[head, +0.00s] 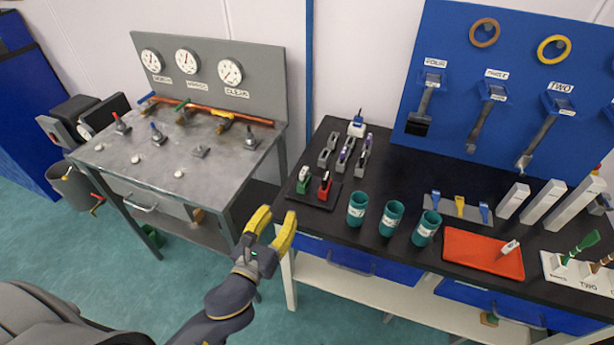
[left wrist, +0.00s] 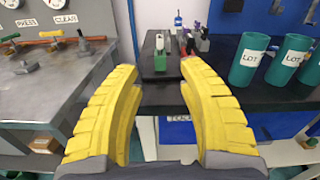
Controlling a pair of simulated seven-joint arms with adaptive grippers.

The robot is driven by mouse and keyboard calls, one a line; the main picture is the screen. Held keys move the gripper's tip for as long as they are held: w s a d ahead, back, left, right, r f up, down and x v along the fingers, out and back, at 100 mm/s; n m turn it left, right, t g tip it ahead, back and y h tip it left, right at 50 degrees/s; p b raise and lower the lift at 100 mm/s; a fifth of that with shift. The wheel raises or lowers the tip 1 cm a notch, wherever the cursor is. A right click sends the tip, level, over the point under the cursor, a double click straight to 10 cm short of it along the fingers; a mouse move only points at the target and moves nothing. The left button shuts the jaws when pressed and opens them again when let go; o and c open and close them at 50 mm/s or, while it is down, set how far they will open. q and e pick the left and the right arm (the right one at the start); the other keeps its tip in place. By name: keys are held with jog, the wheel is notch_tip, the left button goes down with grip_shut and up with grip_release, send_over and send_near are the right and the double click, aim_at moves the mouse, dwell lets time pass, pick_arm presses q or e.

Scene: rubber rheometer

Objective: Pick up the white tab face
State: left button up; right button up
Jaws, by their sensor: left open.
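My left gripper (head: 275,213) is open and empty, in front of the gap between the two tables. Its yellow fingers also show in the left wrist view (left wrist: 156,72). Beyond them, a green block with a white upright piece (head: 304,181) stands on a black pad (head: 318,201); it shows between the fingertips in the left wrist view (left wrist: 160,60), apart from them. A red block with a pale upright piece (head: 324,186) stands beside it. A small white tab (head: 510,247) lies on the orange tray (head: 470,250). I cannot tell which piece is the white tab face. My right gripper is not in view.
Several teal cups (head: 391,218) stand along the black table's front. Grey clamp-like pieces (head: 346,153) and a white-and-blue bottle (head: 357,127) are behind the blocks. The grey gauge table (head: 150,180) is at left. Blue pegboard (head: 440,60) stands behind.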

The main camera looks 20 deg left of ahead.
pick_arm(q)
jog(key=m, duration=0.1)
send_near(302, 175)
jog(key=w, duration=0.6)
jog(key=shift+w+d+f, duration=0.15)
jog(key=shift+w, duration=0.05)
jog(key=shift+w+d, duration=0.15)
jog(key=shift+w, duration=1.25)
jog(key=shift+w+d, duration=0.15)
jog(key=shift+w, duration=1.25)
jog(key=shift+o, duration=0.3)
grip_shut()
